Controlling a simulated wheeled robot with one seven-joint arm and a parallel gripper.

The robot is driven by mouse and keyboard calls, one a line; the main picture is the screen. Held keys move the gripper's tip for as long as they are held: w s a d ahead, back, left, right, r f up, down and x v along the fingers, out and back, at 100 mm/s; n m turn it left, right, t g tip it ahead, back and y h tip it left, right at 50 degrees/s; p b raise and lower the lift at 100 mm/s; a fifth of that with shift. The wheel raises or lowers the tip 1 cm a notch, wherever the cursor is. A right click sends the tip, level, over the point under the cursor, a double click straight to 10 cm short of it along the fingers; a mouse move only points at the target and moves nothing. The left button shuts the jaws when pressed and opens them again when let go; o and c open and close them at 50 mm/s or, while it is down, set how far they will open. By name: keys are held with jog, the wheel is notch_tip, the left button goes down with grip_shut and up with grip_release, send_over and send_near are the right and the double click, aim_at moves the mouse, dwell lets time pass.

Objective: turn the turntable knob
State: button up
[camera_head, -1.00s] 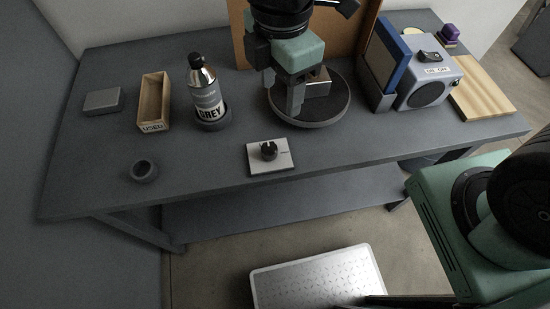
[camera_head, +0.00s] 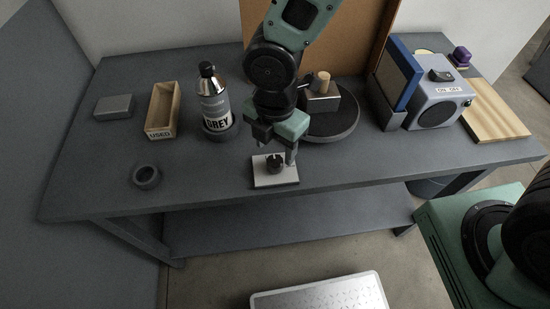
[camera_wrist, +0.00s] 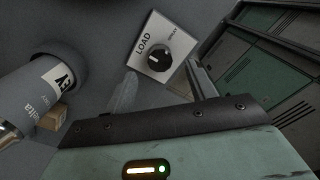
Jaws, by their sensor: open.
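The turntable knob (camera_head: 274,164) is a black dial on a small white plate (camera_head: 289,176) near the table's front edge. In the wrist view the knob (camera_wrist: 159,60) has a pale pointer line, and its plate (camera_wrist: 140,62) reads "LOAD" and a second, smaller word. My gripper (camera_head: 275,154) is open, pointing down just above and behind the knob. In the wrist view its two fingers (camera_wrist: 157,90) show below the knob, one to each side, with nothing between them. The round dark turntable (camera_head: 345,122) stands behind to the right, bearing a metal block with a wooden peg.
A grey spray can (camera_head: 214,105) stands in a dark ring holder left of my gripper. Farther left are a wooden "USED" box (camera_head: 162,112), a dark ring (camera_head: 146,176) and a grey block (camera_head: 115,106). A blue-grey "ON OFF" machine (camera_head: 436,98) and a wooden board (camera_head: 496,112) are at right.

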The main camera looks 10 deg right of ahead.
aim_at(275, 160)
notch_tip(275, 160, down, 5)
jog(key=shift+f, duration=0.1)
dwell(0.3)
jog(key=c, duration=1)
